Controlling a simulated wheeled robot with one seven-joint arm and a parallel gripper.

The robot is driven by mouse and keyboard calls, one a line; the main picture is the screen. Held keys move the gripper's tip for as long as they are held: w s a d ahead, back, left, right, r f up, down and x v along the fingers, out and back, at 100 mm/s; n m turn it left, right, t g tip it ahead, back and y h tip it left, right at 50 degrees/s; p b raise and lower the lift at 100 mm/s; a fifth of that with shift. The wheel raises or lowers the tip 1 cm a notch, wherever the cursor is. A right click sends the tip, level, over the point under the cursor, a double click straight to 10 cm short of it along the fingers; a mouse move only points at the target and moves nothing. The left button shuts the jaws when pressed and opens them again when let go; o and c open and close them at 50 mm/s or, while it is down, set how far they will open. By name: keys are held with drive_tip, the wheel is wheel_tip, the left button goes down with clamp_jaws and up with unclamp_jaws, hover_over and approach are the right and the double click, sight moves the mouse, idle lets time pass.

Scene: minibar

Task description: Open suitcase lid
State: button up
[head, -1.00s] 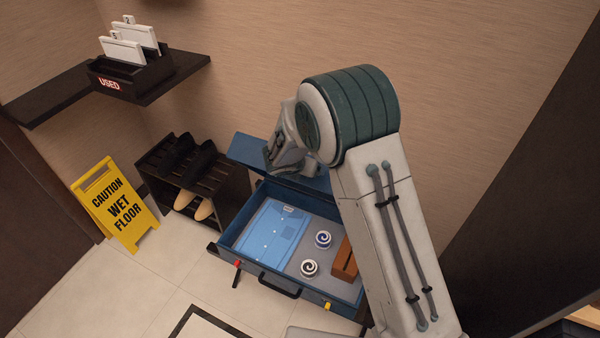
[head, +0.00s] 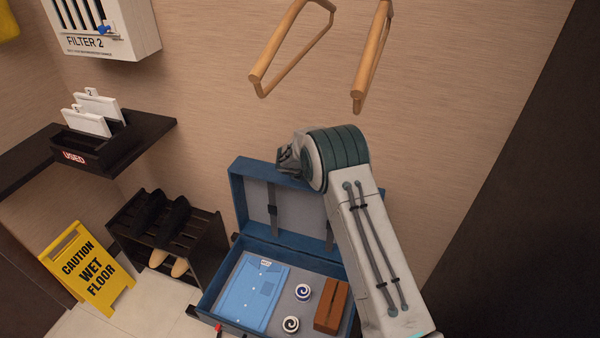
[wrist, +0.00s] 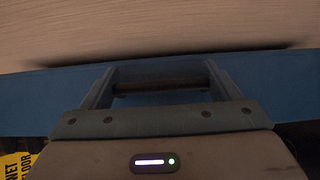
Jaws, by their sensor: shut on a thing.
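The blue suitcase (head: 210,303) stands below the wall with its lid (head: 240,192) raised, roughly upright, its grey lining and dark straps facing out. My gripper (head: 288,158) is at the top edge of the lid. In the wrist view, my gripper (wrist: 160,88) has its fingers at the blue lid edge (wrist: 40,97) and is shut on it; the exact contact is hard to see. Inside the suitcase lie a folded blue shirt (head: 252,290), two round swirl-marked items (head: 303,292) and a brown wooden block (head: 331,305).
A black rack with shoes (head: 165,235) and a yellow wet-floor sign (head: 85,265) stand to the left. A dark shelf (head: 140,140) holds the USED box (head: 85,150). Wooden rails (head: 368,60) project from the wall above my arm. The wall is close behind the lid.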

drive_tip(key=shift+w+d+f+p, duration=0.15)
drive_tip(key=shift+w+p, duration=0.05)
drive_tip(key=shift+w, duration=0.3)
drive_tip(key=shift+w+d+f+p, duration=0.15)
drive_tip(key=shift+w, duration=0.35)
drive_tip(key=o, duration=1.3)
